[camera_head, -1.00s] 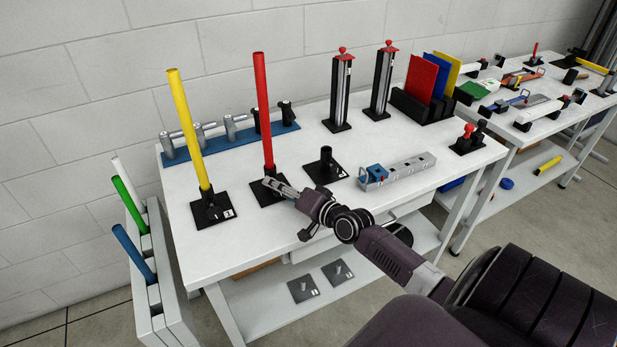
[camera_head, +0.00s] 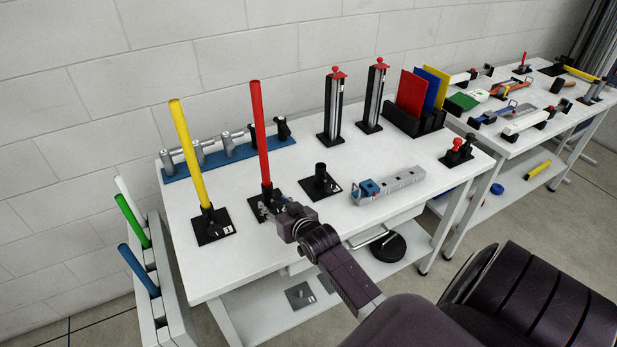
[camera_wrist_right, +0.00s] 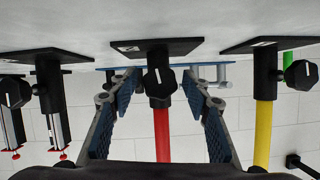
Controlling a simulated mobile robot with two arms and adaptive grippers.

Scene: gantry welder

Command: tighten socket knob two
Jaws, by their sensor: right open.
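Three black sockets stand on the white table: one holds a yellow tube (camera_head: 186,150), the middle one a red tube (camera_head: 260,135), and the third socket (camera_head: 320,180) is empty. The right wrist view is upside down. My left gripper is out of view.
A blue rail with grey clamps (camera_head: 230,157) lies behind the tubes. A grey block (camera_head: 390,186) lies to the right. A tube rack (camera_head: 150,265) stands left of the table.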

